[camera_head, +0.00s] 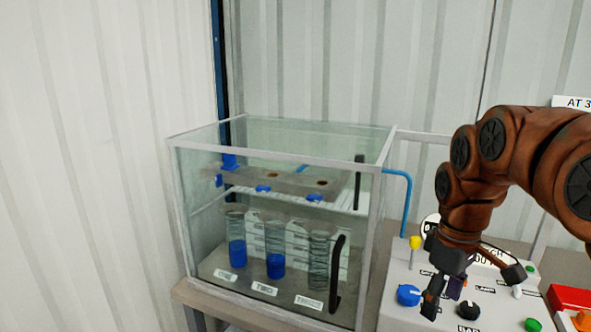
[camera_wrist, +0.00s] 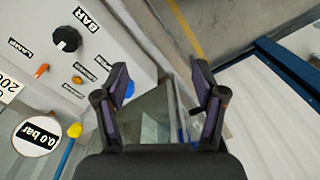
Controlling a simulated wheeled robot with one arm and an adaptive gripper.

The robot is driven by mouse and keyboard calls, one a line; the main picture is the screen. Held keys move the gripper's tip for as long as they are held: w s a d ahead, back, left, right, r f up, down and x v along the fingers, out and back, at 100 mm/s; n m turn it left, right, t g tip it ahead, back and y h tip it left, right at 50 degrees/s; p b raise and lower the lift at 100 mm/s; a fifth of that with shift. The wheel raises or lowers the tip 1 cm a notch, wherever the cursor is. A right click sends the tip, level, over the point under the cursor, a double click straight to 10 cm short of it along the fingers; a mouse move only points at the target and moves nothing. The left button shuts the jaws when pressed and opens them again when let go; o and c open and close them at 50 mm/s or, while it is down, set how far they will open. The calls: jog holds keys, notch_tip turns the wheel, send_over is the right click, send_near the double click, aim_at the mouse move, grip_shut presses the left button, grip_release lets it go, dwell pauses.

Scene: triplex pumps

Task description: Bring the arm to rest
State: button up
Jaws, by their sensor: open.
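My arm, brown with black joints, reaches in from the right in the head view and bends downward. My gripper (camera_head: 445,298) hangs over the white control panel (camera_head: 398,316), close to a blue knob (camera_head: 408,295). In the wrist view my gripper (camera_wrist: 165,100) has its two fingers spread apart with nothing between them. Part of the blue knob (camera_wrist: 129,90) shows behind the left finger. Whether the fingers touch the panel cannot be told.
A glass case (camera_head: 270,210) with several cylinders, some holding blue liquid, stands left of the panel. The panel carries a black knob (camera_wrist: 67,39), a yellow knob (camera_wrist: 75,130) and a gauge (camera_wrist: 37,136). A red box (camera_head: 570,298) is at the right. Corrugated walls stand behind.

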jog(key=s+a+f+m, duration=0.2)
jog(key=s+f, duration=0.1)
jog(key=s, duration=0.4)
jog(key=s+a+f+m+g+p, duration=0.1)
jog(key=s+a+f+m, duration=0.1)
jog(key=s, duration=0.6)
jog(key=s+a+f+m+p, duration=0.1)
jog(key=s+a+f+m, duration=0.1)
jog(key=s, duration=0.5)
notch_tip(320, 180, down, 3)
jog(key=shift+s+a+r+m, duration=0.15)
jog(key=shift+a+m, duration=0.25)
jog(key=shift+a, duration=0.35)
